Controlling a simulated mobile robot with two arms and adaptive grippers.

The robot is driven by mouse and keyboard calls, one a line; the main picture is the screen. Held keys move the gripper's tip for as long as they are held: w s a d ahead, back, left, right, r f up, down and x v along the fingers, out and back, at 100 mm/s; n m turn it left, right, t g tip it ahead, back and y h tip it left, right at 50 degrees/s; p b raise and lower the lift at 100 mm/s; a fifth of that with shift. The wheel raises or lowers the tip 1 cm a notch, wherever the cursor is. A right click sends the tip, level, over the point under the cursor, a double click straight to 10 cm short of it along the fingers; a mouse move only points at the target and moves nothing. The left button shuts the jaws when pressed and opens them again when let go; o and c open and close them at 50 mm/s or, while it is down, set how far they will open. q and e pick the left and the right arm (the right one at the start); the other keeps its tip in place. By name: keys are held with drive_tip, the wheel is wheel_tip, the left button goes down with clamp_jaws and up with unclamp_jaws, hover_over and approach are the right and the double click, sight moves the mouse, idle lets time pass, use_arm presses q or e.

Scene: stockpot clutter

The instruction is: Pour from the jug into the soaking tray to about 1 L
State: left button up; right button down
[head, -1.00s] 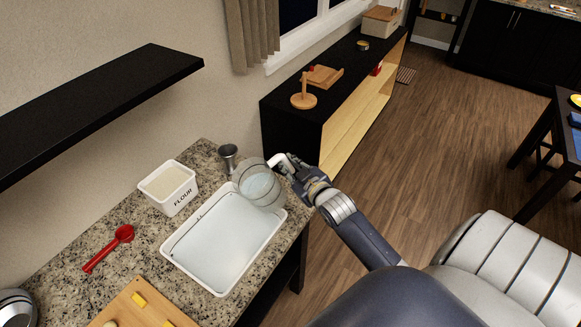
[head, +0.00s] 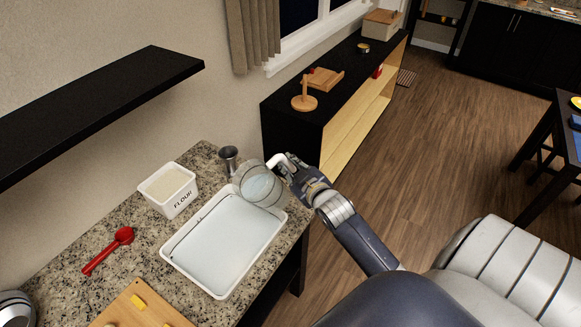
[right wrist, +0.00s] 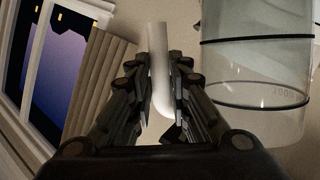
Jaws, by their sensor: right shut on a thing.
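The jug (head: 262,187) is clear, with dark bands and a white handle. It is tilted above the far right end of the soaking tray (head: 205,275), with its mouth toward the left. My right gripper (head: 283,166) is shut on its handle. In the right wrist view the white handle (right wrist: 161,70) sits between the fingers, and the jug's clear wall (right wrist: 255,70) is to the right. The soaking tray is white and rectangular on the granite counter, with pale clear liquid in it. The exact level cannot be read. My left gripper is not in view.
A white flour tub (head: 168,190) stands left of the tray, and a metal cup (head: 229,159) behind it. A red scoop (head: 108,250) and a cutting board (head: 138,308) with yellow pieces lie nearer. A black shelf (head: 95,105) juts from the wall.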

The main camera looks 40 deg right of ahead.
sight(276, 163)
drive_tip(key=shift+w+a+r+n+h+b, duration=0.1)
drive_tip(key=shift+a+r+n+h+b, duration=0.2)
drive_tip(key=shift+r+n+b, duration=0.25)
idle(0.4)
drive_tip(key=shift+a+r+n+b, duration=0.5)
drive_tip(key=shift+r+n+b, duration=0.05)
drive_tip(key=shift+n+b, duration=0.2)
idle(1.0)
drive_tip(key=shift+a+r+n+t+h, duration=0.2)
drive_tip(key=shift+a+n+t+h, duration=0.1)
drive_tip(key=shift+a+n+h, duration=0.2)
idle(1.5)
drive_tip(key=shift+a+n, duration=0.6)
drive_tip(key=shift+a, duration=0.1)
idle(2.1)
